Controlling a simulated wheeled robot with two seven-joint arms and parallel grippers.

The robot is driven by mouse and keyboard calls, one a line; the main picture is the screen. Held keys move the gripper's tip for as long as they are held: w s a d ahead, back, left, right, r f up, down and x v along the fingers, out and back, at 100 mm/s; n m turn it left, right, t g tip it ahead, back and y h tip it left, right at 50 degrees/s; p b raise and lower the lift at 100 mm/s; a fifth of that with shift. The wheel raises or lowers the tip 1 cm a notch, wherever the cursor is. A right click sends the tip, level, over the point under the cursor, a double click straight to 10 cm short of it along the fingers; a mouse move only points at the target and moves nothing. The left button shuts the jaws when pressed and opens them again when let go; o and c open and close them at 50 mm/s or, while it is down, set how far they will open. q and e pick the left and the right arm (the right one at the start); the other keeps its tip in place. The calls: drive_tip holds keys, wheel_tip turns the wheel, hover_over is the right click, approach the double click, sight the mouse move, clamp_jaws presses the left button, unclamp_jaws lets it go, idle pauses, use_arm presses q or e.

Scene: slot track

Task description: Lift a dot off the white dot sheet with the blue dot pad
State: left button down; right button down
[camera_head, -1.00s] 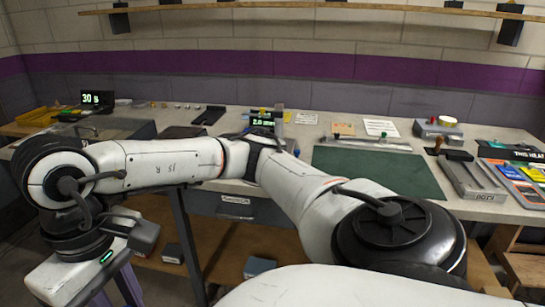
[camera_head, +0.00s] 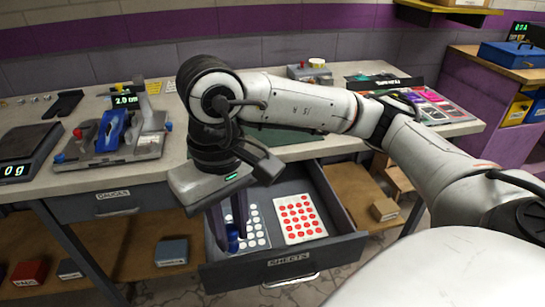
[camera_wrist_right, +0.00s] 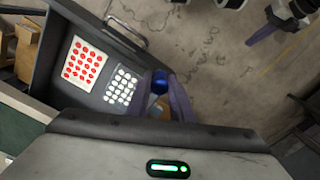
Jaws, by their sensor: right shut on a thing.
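My right gripper (camera_head: 236,212) points down over the open drawer, shut on the blue dot pad (camera_head: 232,239). The blue pad also shows between the purple fingers in the right wrist view (camera_wrist_right: 160,82). The white dot sheet (camera_head: 257,227) lies in the drawer, with rows of white dots. In the right wrist view the white dot sheet (camera_wrist_right: 121,86) shows just left of the pad. I cannot tell the gap between pad and sheet. A purple finger-like part (camera_wrist_right: 262,34) at the wrist view's top right may be my left gripper; its state is unclear.
A sheet of red dots (camera_head: 299,218) lies to the right in the same drawer (camera_head: 290,261), labelled SHEETS. The bench above holds a gauge stand (camera_head: 146,120) and a scale (camera_head: 28,150). Small boxes stand on the lower shelf, including a grey-blue one (camera_head: 171,251).

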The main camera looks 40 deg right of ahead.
drive_tip(key=shift+w+d+m, duration=0.15)
drive_tip(key=shift+w+m, duration=0.1)
drive_tip(key=shift+m, duration=0.75)
drive_tip(key=w+d+f+m+p, duration=0.3)
drive_tip(key=w+m, duration=0.2)
drive_tip(key=m, duration=1.3)
drive_tip(key=w+d+f+m+p, duration=0.2)
drive_tip(key=w+m, duration=0.3)
drive_tip(key=m, duration=1.3)
drive_tip(key=d+f+m+b, duration=0.1)
drive_tip(key=f+m, duration=0.2)
drive_tip(key=m, duration=0.2)
drive_tip(key=w+d+f+m+b, duration=0.1)
drive_tip(key=d+f+m, duration=0.1)
drive_tip(key=f+m, duration=0.2)
drive_tip(key=w+d+f+m+b, duration=0.1)
drive_tip(key=d+f+m, duration=0.1)
drive_tip(key=m, duration=0.5)
drive_tip(key=shift+w+d+f, duration=0.2)
drive_tip(key=shift+f, duration=0.55)
drive_tip(key=shift+f+b, duration=0.35)
drive_tip(key=shift+f, duration=0.15)
